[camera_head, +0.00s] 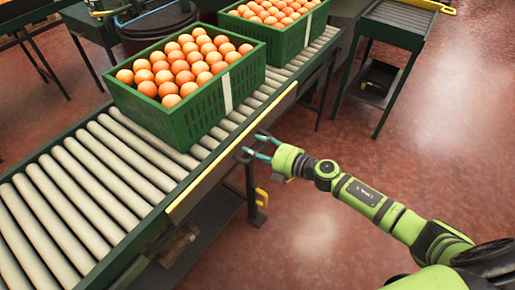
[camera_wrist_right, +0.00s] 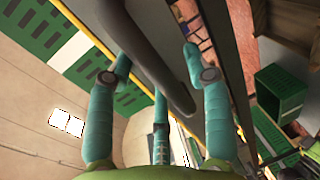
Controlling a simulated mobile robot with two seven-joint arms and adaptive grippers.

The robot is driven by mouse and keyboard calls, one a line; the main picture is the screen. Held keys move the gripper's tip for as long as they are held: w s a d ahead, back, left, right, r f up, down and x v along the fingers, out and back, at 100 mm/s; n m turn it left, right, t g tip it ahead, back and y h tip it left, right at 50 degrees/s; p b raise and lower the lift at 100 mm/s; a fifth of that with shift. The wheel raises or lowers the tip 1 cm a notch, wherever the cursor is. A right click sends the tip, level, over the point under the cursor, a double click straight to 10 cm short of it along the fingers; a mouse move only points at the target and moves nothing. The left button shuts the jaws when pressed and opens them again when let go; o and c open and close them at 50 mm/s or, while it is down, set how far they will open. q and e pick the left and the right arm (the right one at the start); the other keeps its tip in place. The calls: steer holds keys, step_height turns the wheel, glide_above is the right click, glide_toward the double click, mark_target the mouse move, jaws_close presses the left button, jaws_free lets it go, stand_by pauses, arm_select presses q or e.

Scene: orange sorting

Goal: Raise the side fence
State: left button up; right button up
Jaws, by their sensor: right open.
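The side fence (camera_head: 232,150) is a long dark panel with a yellow top edge along the near side of the roller conveyor (camera_head: 60,205). Its yellow edge sits low, about level with the rollers. My right gripper (camera_head: 254,146) is open beside the fence's outer face, near the middle of its length. In the right wrist view, a thick grey bar (camera_wrist_right: 150,55) runs between the spread teal fingers of my right gripper (camera_wrist_right: 158,62). Whether the fingers touch the bar cannot be told. My left gripper is not in view.
Two green crates of oranges (camera_head: 150,112) (camera_head: 285,45) stand on the rollers behind the fence. The near rollers at left are bare. A smaller roller stand (camera_head: 400,20) is at upper right. The red floor is open at right.

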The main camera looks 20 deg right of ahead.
mark_target(258, 148)
jaws_close()
steer(key=shift+r, duration=0.15)
steer(key=shift+r+p, duration=0.3)
steer(key=shift+p, duration=0.2)
step_height(258, 148, up, 4)
steer(key=p, duration=0.4)
step_height(258, 148, up, 3)
steer(key=p, duration=0.3)
steer(key=shift+f, duration=0.15)
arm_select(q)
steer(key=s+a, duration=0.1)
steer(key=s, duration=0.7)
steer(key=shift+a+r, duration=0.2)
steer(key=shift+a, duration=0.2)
arm_select(e)
steer(key=shift+w, duration=0.15)
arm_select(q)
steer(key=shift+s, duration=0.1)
